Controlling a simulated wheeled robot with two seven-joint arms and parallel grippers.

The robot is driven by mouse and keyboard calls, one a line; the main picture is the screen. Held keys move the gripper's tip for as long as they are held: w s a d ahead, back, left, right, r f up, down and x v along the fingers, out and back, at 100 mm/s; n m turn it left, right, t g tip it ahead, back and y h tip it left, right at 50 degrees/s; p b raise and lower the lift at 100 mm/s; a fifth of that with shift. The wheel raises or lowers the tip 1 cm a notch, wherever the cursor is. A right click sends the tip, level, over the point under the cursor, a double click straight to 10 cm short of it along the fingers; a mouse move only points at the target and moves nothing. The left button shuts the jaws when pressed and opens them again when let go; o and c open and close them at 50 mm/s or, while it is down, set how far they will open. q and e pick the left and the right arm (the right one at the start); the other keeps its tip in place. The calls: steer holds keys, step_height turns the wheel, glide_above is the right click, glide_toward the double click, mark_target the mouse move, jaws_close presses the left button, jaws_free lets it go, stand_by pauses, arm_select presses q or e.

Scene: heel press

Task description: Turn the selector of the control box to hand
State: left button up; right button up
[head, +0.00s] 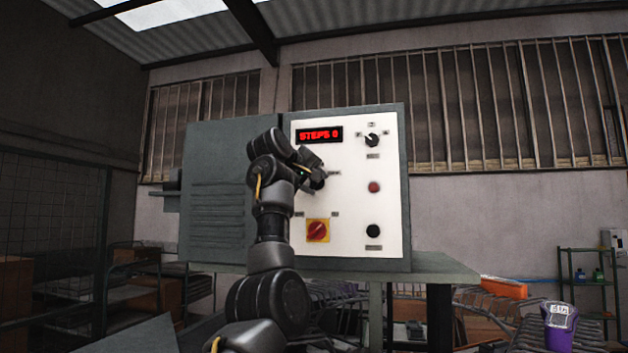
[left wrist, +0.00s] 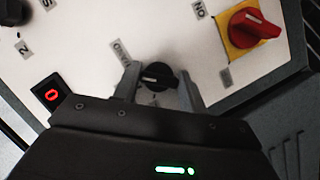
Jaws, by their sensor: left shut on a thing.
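The control box (head: 350,225) has a white front panel with a red "STEPS 0" display (head: 320,135). My left gripper (head: 318,178) is at the panel just below this display and hides the knob there in the head view. In the left wrist view, a black selector knob (left wrist: 158,75) with a pale pointer mark sits between the two fingers of my left gripper (left wrist: 158,88), which is shut on it. The pointer mark lies toward the left of the knob. My right gripper is not in view.
The panel also carries a black rotary knob (head: 372,140), a red button (head: 375,187), a black button (head: 373,231) and a red-and-yellow switch (head: 317,230). The box stands on a grey-green table (head: 445,268). A purple object (head: 558,325) is at lower right.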

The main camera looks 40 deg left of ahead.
arm_select(q)
steer(key=shift+w+f+m+g, duration=0.1)
steer(key=shift+f+m+g, duration=0.15)
steer(key=shift+m, duration=0.35)
stand_by(0.3)
steer(key=o, duration=1)
steer(key=shift+r, duration=0.1)
steer(key=b+v, duration=0.5)
steer(key=v, duration=0.6)
steer(key=shift+d, duration=0.1)
